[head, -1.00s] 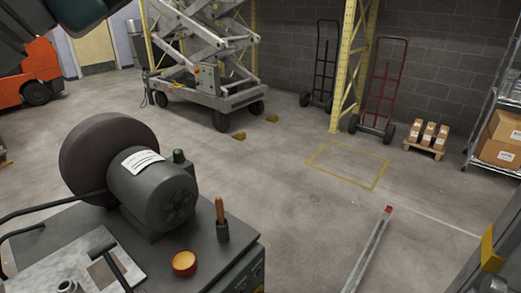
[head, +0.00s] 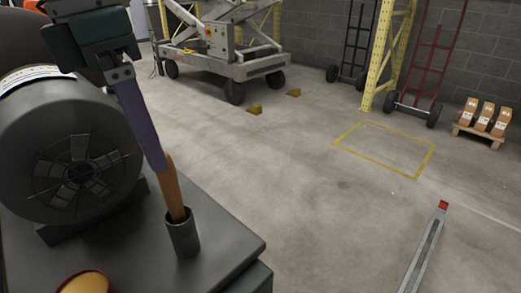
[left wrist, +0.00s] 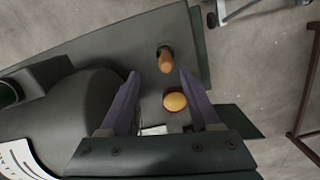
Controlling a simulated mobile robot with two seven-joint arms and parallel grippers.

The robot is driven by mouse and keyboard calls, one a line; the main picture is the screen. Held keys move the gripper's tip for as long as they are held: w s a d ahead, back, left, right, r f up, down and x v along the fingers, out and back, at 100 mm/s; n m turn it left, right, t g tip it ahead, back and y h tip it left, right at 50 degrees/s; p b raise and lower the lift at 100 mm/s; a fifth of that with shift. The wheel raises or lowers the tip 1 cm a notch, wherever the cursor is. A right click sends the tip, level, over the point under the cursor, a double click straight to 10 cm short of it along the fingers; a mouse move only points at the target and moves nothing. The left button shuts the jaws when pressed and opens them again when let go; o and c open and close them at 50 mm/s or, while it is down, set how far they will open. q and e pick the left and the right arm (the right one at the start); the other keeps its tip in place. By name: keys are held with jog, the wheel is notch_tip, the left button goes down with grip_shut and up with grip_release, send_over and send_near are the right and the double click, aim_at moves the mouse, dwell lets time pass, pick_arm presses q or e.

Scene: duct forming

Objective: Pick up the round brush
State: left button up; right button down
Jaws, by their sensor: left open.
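The round brush (head: 173,190) stands in a small dark cup (head: 183,238) near the edge of a grey bench top (head: 222,250); only its brown wooden handle shows, and its lower part is hidden in the cup. My left gripper (head: 155,163) comes down from above, with one purple finger seen at the handle's top. In the left wrist view my left gripper (left wrist: 159,74) is open, with the handle (left wrist: 166,62) seen between and slightly past its two fingertips, nearer the right one. Nothing is held. My right gripper is out of view.
A dark round motor housing (head: 65,150) sits close left of the cup. A round orange-yellow dish (head: 86,283) stands in front; it also shows in the left wrist view (left wrist: 174,102). A grey bar with a red end (head: 425,250) is at right.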

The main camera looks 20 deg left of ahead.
aim_at(170, 182)
pick_arm(q)
jog(key=shift+s+d+f, duration=0.1)
jog(key=shift+d+f, duration=0.05)
jog(key=shift+f, duration=0.5)
jog(key=shift+s+d+f, duration=0.1)
jog(key=shift+f, duration=0.5)
jog(key=f, duration=0.3)
jog(key=d+f, duration=0.1)
jog(key=shift+w+f, duration=0.15)
jog(key=shift+w, duration=0.25)
jog(key=shift+w+f, duration=0.1)
jog(key=shift+f, duration=0.45)
grip_shut()
